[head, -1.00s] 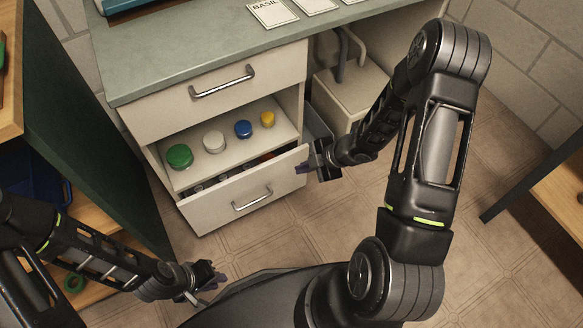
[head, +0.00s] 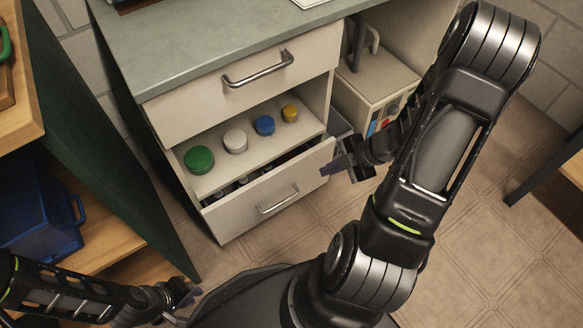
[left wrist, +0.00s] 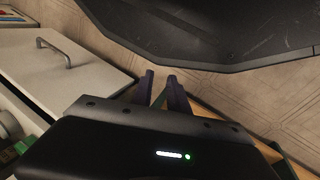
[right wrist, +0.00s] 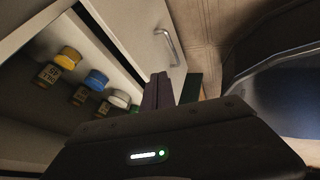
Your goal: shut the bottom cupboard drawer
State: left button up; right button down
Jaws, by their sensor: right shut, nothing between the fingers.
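The bottom drawer (head: 240,206) of the white cupboard is partly pulled out, with dark contents showing behind its front. Its metal handle (head: 278,200) faces me. My right gripper (head: 326,171) is shut and empty at the right end of the drawer's front, near its top corner; I cannot tell whether it touches. In the right wrist view the shut fingers (right wrist: 160,90) lie before the drawer front (right wrist: 140,20). My left gripper (head: 190,294) is low at the left, apart from the drawer. In the left wrist view its fingers (left wrist: 160,88) are apart and empty.
Above the drawer, jars with green (head: 199,160), white, blue and yellow lids stand in an open shelf space. A closed top drawer (head: 225,97) is above. A dark green panel (head: 110,165) and a blue crate (head: 35,215) are at left. Tiled floor lies in front.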

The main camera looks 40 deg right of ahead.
jog(key=b, duration=0.7)
send_near(288, 171)
jog(key=x, duration=0.5)
jog(key=shift+s+f, duration=0.1)
jog(key=shift+f, duration=0.4)
jog(key=shift+w+r, duration=0.15)
jog(key=shift+w, duration=0.1)
jog(key=w+p, duration=0.3)
jog(key=shift+w, duration=0.35)
jog(key=shift+w+d, duration=0.1)
jog(key=shift+w, duration=0.15)
